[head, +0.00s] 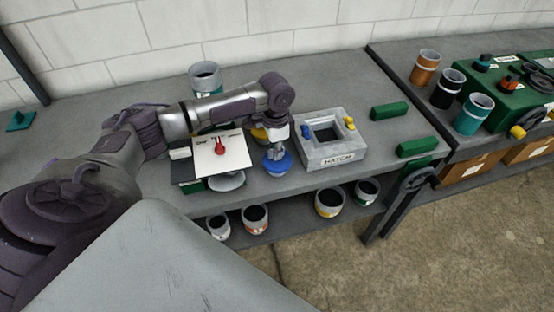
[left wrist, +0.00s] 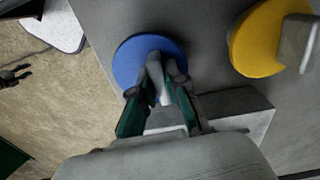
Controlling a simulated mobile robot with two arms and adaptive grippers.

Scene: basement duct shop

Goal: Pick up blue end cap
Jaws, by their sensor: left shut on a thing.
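The blue end cap (head: 280,168) is a round blue disc with a grey knob, near the front edge of the workbench. My left gripper (head: 275,150) comes down over it from above and is shut on the knob. In the left wrist view, the blue disc (left wrist: 130,58) lies just beyond the fingertips (left wrist: 157,82), which close around the grey knob. I cannot tell whether the cap touches the bench. My right gripper is not in view.
A yellow cap (left wrist: 255,42) is close beside the blue one. A grey box with a square opening (head: 345,158) stands to the right. A white disc (head: 228,182) and a sheet with a red mark (head: 232,162) are to the left. Green blocks (head: 389,110) lie further right.

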